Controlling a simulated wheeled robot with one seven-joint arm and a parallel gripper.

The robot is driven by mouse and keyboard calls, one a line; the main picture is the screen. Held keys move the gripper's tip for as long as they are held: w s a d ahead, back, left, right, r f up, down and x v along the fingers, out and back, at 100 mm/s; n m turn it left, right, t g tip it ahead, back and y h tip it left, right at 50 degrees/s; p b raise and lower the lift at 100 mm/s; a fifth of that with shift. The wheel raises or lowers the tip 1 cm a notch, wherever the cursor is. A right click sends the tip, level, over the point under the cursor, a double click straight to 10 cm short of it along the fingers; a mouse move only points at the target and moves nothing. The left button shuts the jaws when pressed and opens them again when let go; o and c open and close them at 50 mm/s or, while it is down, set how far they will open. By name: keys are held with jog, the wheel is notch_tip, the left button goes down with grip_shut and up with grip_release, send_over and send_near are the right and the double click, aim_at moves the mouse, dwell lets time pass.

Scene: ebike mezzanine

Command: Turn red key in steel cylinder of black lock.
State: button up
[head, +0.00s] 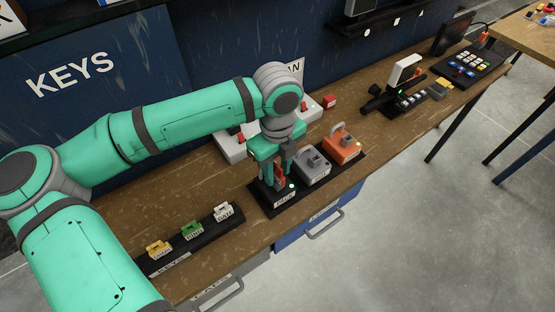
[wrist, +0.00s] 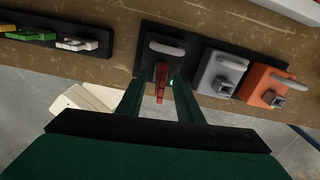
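The black lock (wrist: 180,62) is the leftmost of three padlocks on a black base, with its grey shackle toward the top in the wrist view. The red key (wrist: 160,78) stands out from the lock's face; it also shows in the head view (head: 278,175), partly behind my fingers. The steel cylinder is hidden behind the key. My gripper (wrist: 158,92) is around the key, one finger on each side. Gaps show between the key and both fingers, so it looks open. A small green light glows beside the key in the wrist view.
A grey lock (head: 312,167) and an orange lock (head: 342,147) stand close to the right of my gripper. A black key rack (head: 206,233) holds yellow, green and white keys at the bench front. Bare bench lies between rack and locks.

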jog(key=shift+f, duration=0.6)
grip_shut()
